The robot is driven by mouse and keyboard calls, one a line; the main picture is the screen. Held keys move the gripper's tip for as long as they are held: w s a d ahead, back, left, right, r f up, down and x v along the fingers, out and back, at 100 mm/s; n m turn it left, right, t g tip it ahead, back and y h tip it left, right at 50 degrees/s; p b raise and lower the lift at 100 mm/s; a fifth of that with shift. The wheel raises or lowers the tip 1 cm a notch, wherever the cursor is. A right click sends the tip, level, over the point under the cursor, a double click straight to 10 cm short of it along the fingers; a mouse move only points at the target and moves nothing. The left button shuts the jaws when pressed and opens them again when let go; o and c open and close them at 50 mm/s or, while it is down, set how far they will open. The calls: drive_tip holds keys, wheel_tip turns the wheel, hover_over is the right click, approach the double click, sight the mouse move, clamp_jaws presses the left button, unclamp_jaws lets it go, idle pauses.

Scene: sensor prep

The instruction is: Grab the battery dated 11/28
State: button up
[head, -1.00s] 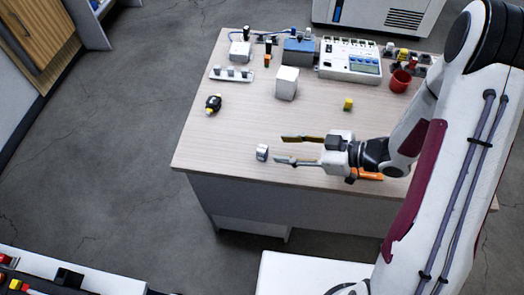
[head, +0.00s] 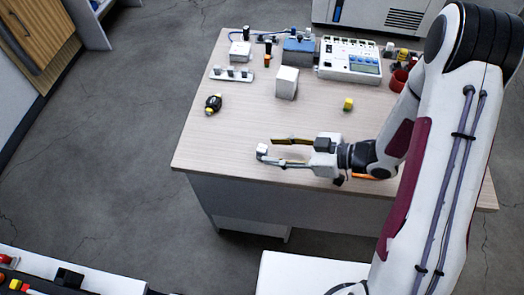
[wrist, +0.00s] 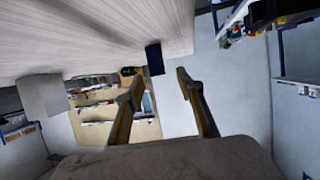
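A small grey-white block (head: 262,149) stands near the front left edge of the table, and no date can be read on it. It seems to be the dark block (wrist: 155,58) that shows ahead of my fingertips in the wrist view. My gripper (head: 270,151) is open, low over the tabletop, with its two fingers pointing left and their tips at the block. The wrist view shows my gripper (wrist: 160,80) with its fingers apart and nothing visible clasped between them. I cannot tell whether a finger touches the block. No 11/28 label is legible anywhere.
The wrist view is tilted, with the tabletop (wrist: 100,30) at the top.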

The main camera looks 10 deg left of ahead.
sight(267, 149)
drive_tip(key=shift+a, duration=0.15)
drive_tip(key=shift+x, duration=2.6)
drive_tip(key=shift+w+f, duration=0.1)
drive_tip(key=shift+w, duration=0.1)
clamp_jaws()
